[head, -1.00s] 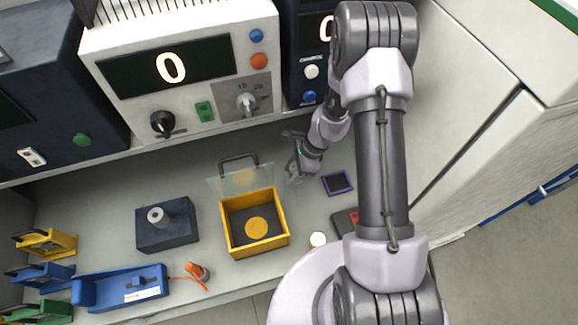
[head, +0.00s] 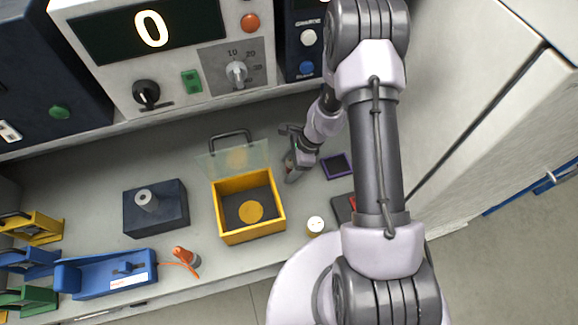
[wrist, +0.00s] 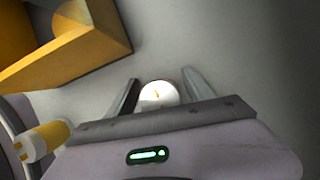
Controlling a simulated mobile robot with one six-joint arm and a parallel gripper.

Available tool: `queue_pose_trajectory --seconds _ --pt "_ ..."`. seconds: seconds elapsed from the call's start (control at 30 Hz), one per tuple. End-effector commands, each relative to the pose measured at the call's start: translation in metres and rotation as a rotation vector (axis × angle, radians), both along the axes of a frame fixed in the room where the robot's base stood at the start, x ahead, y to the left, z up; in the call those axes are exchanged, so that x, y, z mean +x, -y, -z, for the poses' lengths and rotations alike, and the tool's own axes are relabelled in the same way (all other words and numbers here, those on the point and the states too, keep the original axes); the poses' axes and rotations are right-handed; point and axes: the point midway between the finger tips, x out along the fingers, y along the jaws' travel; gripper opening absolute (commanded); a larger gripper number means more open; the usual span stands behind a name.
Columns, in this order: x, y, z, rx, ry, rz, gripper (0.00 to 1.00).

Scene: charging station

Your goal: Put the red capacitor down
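My gripper (head: 290,150) is low over the grey bench, right of the yellow box. In the wrist view its two fingers (wrist: 160,85) are spread apart. A round piece with a white top and a thin reddish edge (wrist: 160,96), apparently the red capacitor, is between them. A strip of bench shows on each side of it, so the fingers look clear of it. Its lower part is hidden by my gripper.
The yellow box (head: 283,213) has its clear lid raised. A white-topped yellow cylinder (head: 316,225) stands to its right. A purple-framed pad (head: 337,166) lies right of my gripper. A dark block (head: 170,218), an orange piece (head: 184,256) and a blue holder (head: 85,280) are left.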

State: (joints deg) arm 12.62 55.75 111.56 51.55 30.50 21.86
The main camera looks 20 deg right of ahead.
Motion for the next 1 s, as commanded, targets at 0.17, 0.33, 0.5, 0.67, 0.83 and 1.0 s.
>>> queue_pose_trajectory --seconds 0.17,0.33,0.5,0.67,0.83,1.0 --pt "0.0 0.0 0.0 0.0 0.0 0.0 0.63" --pt "0.0 0.0 -0.008 0.0 0.0 0.0 0.63" --pt "-0.002 0.017 -0.05 -0.001 0.004 0.001 0.63" --pt "-0.004 0.033 -0.09 0.0 0.003 0.0 0.63" --pt "-0.007 0.044 -0.112 0.0 0.002 0.0 0.63" --pt "-0.008 0.045 -0.115 0.0 -0.001 -0.001 0.63"
